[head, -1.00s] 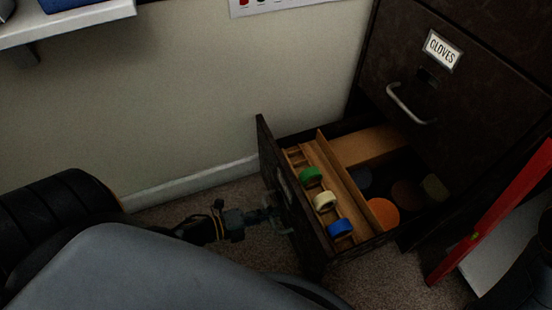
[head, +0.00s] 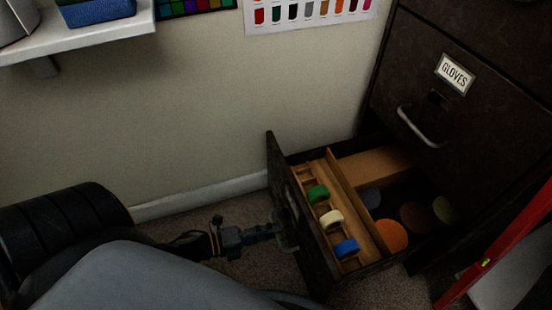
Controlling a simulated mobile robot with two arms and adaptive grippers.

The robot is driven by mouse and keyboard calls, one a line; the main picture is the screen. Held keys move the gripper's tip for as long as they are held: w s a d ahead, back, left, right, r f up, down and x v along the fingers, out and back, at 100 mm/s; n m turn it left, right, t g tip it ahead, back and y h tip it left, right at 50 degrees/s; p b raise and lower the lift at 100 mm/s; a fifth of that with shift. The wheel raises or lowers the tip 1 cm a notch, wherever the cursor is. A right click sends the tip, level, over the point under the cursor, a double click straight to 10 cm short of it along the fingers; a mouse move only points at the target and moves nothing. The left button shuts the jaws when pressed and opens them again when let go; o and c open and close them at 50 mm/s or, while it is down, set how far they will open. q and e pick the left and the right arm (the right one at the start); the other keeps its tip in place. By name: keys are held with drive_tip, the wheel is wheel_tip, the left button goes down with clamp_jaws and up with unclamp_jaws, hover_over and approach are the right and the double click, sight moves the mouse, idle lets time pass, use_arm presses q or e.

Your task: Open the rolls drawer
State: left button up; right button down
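The rolls drawer (head: 300,238) is the low drawer of a dark cabinet and stands pulled out. Inside, a wooden rack holds a green roll (head: 318,194), a cream roll (head: 332,220) and a blue roll (head: 346,249). Orange (head: 391,235), brown and grey round items lie behind the divider. My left gripper (head: 280,234) is at the outer face of the drawer front, by its handle. The fingers are small and dark there, so I cannot tell whether they are closed on the handle. My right gripper is not identifiable in the view.
The gloves drawer (head: 452,75) above is shut, with a metal handle (head: 418,127). A white shelf (head: 100,30) juts from the wall at upper left. A red upright part (head: 500,245) stands at right. Carpet shows around the open drawer.

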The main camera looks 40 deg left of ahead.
use_arm(q)
drive_tip(key=v, duration=0.9)
drive_tip(key=shift+s+a, duration=0.15)
drive_tip(key=shift+s, duration=0.1)
